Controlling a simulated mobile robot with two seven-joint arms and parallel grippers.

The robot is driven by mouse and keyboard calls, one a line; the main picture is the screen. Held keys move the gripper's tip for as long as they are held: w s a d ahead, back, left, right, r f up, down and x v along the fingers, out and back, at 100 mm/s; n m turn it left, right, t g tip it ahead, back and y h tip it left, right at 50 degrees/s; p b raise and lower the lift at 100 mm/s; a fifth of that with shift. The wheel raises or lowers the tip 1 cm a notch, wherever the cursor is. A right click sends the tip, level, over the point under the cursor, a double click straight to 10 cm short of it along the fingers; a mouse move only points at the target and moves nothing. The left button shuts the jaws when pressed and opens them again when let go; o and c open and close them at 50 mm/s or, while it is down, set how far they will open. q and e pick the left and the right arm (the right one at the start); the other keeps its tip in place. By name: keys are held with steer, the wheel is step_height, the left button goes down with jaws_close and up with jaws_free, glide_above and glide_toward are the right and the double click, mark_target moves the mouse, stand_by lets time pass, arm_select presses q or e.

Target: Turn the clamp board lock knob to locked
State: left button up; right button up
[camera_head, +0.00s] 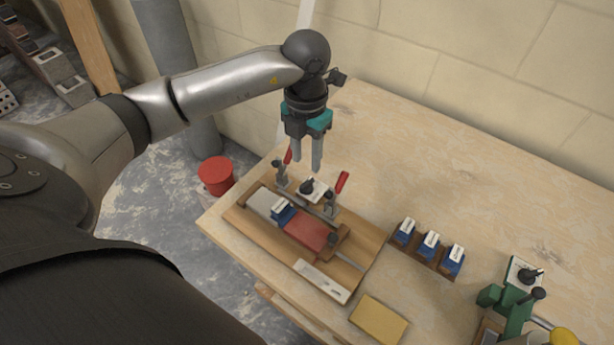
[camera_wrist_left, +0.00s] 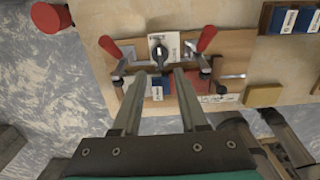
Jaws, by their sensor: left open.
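The clamp board (camera_head: 361,244) lies on the table's near left part, with two red-handled toggle clamps along its back edge. The lock knob (camera_head: 307,187) is black, on a white plate between the two clamps; it also shows in the left wrist view (camera_wrist_left: 159,54). My left gripper (camera_head: 308,169) is open and empty, pointing down above the back of the board, with its fingertips close to the knob in the picture. In the left wrist view the fingers (camera_wrist_left: 160,78) are spread apart on either side below the knob. The knob's lock marks are too small to read. My right gripper is not seen.
A rack of blue blocks (camera_head: 428,245) stands right of the board. A yellow sponge-like block (camera_head: 379,319) lies at the front edge. A green device with another black knob (camera_head: 525,275) stands at right. A red bucket (camera_head: 217,175) is on the floor. The table's back is clear.

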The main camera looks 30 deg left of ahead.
mark_target(306, 182)
arm_select(q)
step_height(306, 182, down, 7)
steer(key=shift+f, duration=0.1)
stand_by(0.3)
jaws_close()
stand_by(0.5)
